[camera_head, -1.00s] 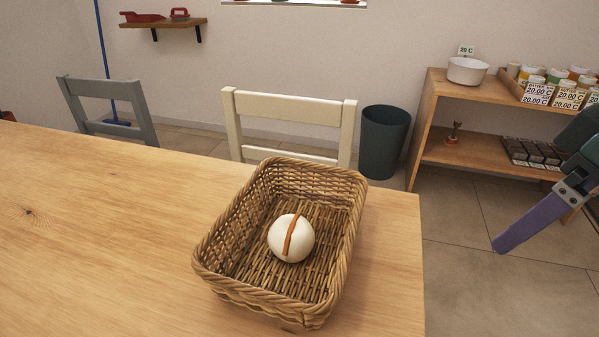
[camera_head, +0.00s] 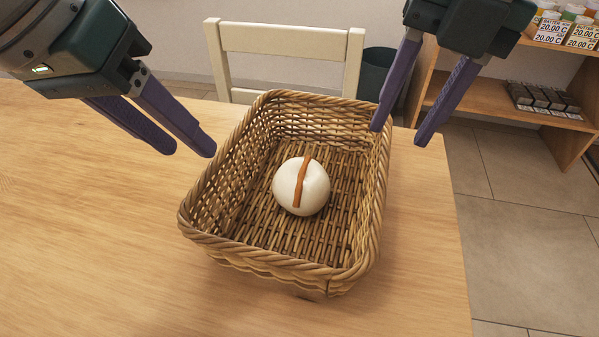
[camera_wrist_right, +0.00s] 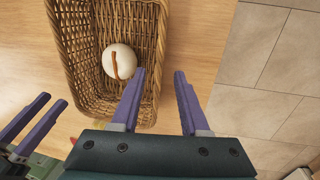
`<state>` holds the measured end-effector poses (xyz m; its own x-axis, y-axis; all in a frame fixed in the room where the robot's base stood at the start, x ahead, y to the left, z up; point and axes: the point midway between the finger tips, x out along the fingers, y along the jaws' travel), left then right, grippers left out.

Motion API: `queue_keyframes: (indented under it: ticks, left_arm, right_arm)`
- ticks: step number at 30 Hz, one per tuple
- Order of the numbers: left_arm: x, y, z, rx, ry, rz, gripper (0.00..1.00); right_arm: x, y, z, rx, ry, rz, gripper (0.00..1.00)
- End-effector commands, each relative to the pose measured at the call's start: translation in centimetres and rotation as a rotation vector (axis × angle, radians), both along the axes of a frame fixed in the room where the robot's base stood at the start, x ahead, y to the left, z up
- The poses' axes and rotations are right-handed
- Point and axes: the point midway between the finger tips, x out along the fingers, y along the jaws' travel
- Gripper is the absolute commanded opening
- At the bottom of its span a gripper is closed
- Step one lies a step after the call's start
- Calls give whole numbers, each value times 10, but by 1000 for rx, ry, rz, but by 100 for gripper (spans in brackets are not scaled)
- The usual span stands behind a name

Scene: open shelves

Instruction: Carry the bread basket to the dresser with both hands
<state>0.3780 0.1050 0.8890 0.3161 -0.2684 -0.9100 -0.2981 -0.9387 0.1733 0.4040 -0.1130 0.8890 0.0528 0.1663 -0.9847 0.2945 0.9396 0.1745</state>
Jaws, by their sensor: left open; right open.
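The wicker bread basket (camera_head: 222,250) stands upright on the wooden table near its right end. A round white bun with a brown stripe (camera_head: 301,186) lies inside it. My left gripper (camera_head: 194,153) is open and empty, by the basket's left side. My right gripper (camera_head: 399,138) is open and empty at the basket's right rim; one finger overlaps the rim in the head view. In the right wrist view the basket (camera_wrist_right: 75,95) lies up and left of the right gripper (camera_wrist_right: 157,74). I cannot tell whether either gripper touches the rim. The dresser is not clearly identifiable.
The table (camera_head: 80,240) is bare left of the basket; its right edge is close to the basket. A cream chair (camera_head: 285,42) stands behind the table, with a dark bin (camera_head: 376,72) beside it. A wooden shelf unit (camera_head: 480,98) with goods stands at the back right.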

Motion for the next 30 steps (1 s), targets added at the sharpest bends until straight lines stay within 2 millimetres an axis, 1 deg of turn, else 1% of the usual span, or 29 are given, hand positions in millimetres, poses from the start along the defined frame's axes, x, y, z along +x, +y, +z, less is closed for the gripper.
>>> queue_keyframes:
  ticks: [7, 11, 14, 21, 24, 27, 30]
  left_arm:
    - [0, 0, -1, 0, 0, 0, 45]
    - [2, -3, -8, -2, 3, 0, 45]
    - [6, -6, -21, -1, 5, 0, 45]
    - [20, -18, -60, -1, 4, 1, 45]
    - [24, -22, -73, -1, 3, 1, 45]
    - [28, -24, -82, 0, 2, 1, 45]
    - [30, -26, -88, 0, 0, 1, 45]
  right_arm:
    - [0, 0, -1, 0, 0, -2, 45]
    - [0, 1, -9, 0, 3, -4, 45]
    - [0, 3, -23, -1, 5, -3, 45]
    - [3, 11, -65, -1, 4, -5, 45]
    - [4, 13, -79, 0, 3, -6, 45]
    - [4, 15, -89, 0, 3, -4, 45]
    - [5, 16, -95, -1, 1, -5, 45]
